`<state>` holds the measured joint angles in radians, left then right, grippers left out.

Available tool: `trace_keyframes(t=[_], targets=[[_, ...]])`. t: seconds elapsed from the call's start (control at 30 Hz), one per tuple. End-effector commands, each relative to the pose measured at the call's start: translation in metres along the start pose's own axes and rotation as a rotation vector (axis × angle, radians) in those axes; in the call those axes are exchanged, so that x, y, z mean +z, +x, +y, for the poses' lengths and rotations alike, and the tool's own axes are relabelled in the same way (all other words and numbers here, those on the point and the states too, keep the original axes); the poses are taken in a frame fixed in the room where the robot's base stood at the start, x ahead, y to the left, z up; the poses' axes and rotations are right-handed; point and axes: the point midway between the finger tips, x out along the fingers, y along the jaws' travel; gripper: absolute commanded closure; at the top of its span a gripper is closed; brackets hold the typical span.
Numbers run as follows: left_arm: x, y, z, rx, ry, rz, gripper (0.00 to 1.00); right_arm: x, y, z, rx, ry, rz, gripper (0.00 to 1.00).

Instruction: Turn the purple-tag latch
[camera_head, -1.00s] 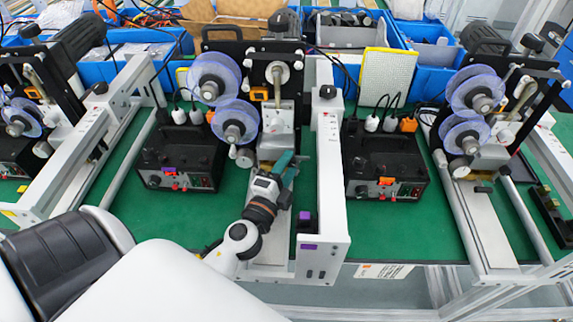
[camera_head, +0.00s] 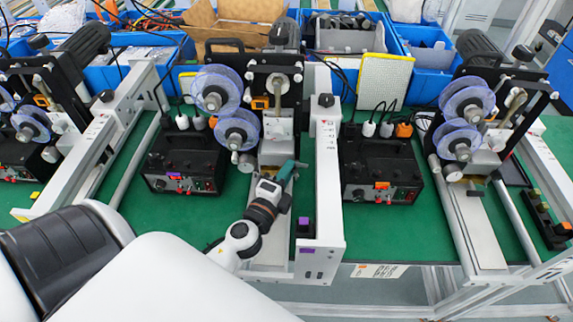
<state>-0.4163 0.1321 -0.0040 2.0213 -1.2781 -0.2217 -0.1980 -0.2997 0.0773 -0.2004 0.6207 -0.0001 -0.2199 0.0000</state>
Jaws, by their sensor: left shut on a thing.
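My left gripper (camera_head: 288,172) reaches in over the white base rail of the middle machine, below its spools. Its teal fingers are shut on a small part there, which I take to be the purple-tag latch; the fingers and wrist hide it. A purple tag (camera_head: 307,250) is on the front end of the white frame beside my gripper, and a purple block (camera_head: 304,222) is just behind it. My right gripper is not in view.
Similar machines stand at left and right. A second black box (camera_head: 381,170) with an orange tag (camera_head: 382,186) stands right of the white frame (camera_head: 326,180). Blue bins (camera_head: 432,85) line the back. Green tabletop (camera_head: 400,230) is bare in front of the boxes.

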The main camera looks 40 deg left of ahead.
Motion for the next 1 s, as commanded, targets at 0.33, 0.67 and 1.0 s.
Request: trace_keyframes(t=[0.33,0.67,1.0], targets=[[0.000,0.000,0.008,-0.099,0.232,0.000,1.00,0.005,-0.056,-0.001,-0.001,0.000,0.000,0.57],[0.001,0.000,0.005,-0.150,0.358,0.000,1.00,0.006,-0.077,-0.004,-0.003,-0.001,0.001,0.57],[0.001,0.000,0.003,-0.159,0.382,0.000,1.00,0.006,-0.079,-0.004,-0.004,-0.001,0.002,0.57]])
